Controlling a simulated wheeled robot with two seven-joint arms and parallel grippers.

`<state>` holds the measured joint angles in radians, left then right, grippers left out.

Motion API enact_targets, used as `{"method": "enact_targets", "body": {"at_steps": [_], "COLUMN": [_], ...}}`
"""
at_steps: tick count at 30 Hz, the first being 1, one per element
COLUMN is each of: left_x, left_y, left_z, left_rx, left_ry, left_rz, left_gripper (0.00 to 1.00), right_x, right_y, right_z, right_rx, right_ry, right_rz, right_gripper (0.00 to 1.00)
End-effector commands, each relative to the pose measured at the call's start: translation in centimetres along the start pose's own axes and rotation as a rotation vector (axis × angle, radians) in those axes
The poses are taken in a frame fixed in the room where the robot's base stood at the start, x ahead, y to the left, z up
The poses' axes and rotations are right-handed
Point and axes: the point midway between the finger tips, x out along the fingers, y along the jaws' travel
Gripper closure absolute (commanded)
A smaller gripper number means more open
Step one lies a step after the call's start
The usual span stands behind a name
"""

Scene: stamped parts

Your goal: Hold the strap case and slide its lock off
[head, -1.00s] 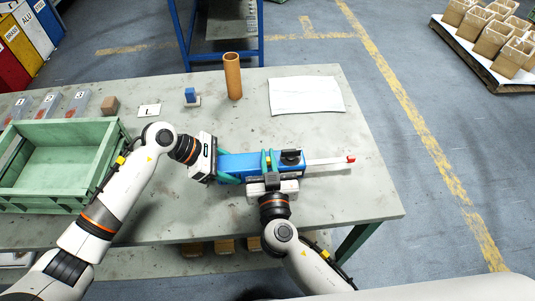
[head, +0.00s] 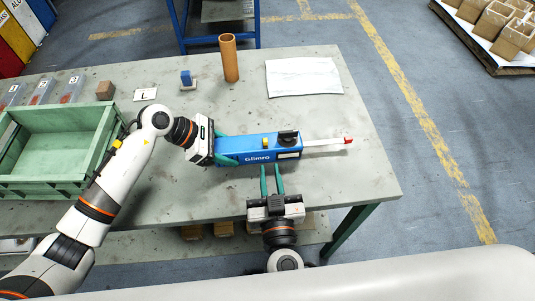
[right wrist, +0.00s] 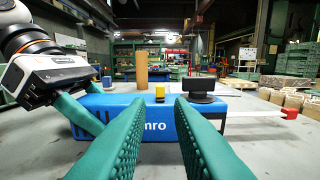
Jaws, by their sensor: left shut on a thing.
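The strap case (head: 255,158) is a long blue box marked "Glimro", lying on the grey table; it also shows in the right wrist view (right wrist: 150,117). A small yellow piece (head: 265,142) and a black knob-like part (head: 288,137) stand on its top. I cannot tell for sure which is the lock. A pale strap (head: 326,143) with a red end (head: 348,140) sticks out to the right. My left gripper (head: 227,148) is shut on the case's left end. My right gripper (head: 272,178) is open and empty, in front of the case and apart from it.
A green tray (head: 60,183) stands at the left. The table's right side is clear.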

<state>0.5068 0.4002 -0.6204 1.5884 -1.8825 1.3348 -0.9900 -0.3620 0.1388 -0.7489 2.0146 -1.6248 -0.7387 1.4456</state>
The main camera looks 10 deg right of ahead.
Motion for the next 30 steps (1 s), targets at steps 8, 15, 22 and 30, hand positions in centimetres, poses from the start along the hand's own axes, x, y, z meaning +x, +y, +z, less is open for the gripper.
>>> {"method": "enact_targets", "body": {"at_steps": [8,15,22,30], "left_x": [0.0,0.0,0.0,0.0], "left_y": [0.0,0.0,0.0,0.0], "left_z": [-0.1,-0.1,-0.1,0.0], "left_rx": [0.001,0.001,0.001,0.001], "left_ry": [0.001,0.001,0.001,0.001], "left_rz": [0.000,0.000,-0.001,0.000], "left_gripper": [0.83,0.83,0.30,0.24], "right_x": [-2.5,-2.6,-2.5,-2.5], "right_y": [0.0,0.0,0.0,0.0], "right_z": [0.0,0.0,0.0,0.0], "right_rx": [0.000,0.000,0.000,0.000], "right_ry": [0.000,-0.001,-0.001,-0.001], "right_rz": [0.000,0.000,0.000,0.000], "right_gripper": [0.80,0.80,0.80,0.80]}}
